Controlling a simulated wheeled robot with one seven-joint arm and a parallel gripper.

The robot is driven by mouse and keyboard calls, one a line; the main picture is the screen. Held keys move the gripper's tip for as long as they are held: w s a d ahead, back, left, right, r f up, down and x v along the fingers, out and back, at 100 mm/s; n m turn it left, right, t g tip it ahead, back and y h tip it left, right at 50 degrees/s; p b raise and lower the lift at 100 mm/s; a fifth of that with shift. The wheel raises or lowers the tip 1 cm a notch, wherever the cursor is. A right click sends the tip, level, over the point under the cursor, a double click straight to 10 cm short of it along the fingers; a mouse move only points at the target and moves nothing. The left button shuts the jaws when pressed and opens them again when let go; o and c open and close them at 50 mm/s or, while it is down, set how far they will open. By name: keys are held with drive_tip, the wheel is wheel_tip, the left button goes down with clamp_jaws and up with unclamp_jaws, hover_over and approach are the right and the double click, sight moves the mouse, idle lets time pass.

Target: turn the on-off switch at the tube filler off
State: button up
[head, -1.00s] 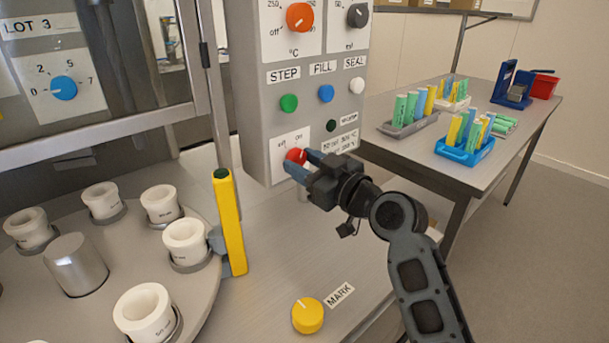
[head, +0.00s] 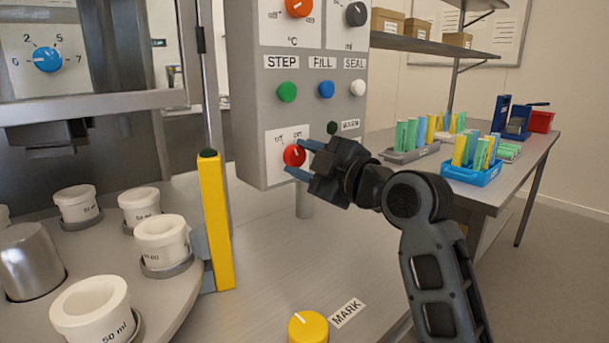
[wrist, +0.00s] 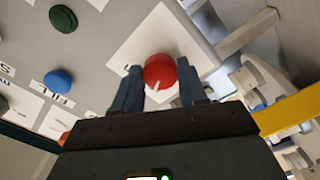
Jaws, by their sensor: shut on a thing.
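The on-off switch is a round red knob (head: 294,156) with a white pointer line, low on the grey control panel (head: 255,130) of the tube filler. Its white label plate carries "off" at the left and "on" at the right. In the head view the pointer line appears turned up towards "on". My gripper (head: 303,160) reaches in from the right, with one blue finger above the knob and one below, shut on it. In the wrist view the red knob (wrist: 160,72) sits between both fingers, and its pointer line faces down towards my gripper (wrist: 163,90).
Green (head: 287,92), blue (head: 326,89) and white (head: 357,87) buttons sit above the switch. A yellow post (head: 216,222) stands left of the panel beside the turntable with white cups. A yellow MARK knob (head: 308,327) is on the table below my arm.

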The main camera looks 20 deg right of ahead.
drive_tip(key=shift+n+b, duration=0.3)
drive_tip(key=shift+n, duration=0.2)
drive_tip(key=o, duration=1.1)
drive_tip(key=shift+c, duration=0.2)
drive_tip(key=v, duration=0.7)
drive_tip(key=shift+s, duration=0.35)
drive_tip(key=shift+d, duration=0.15)
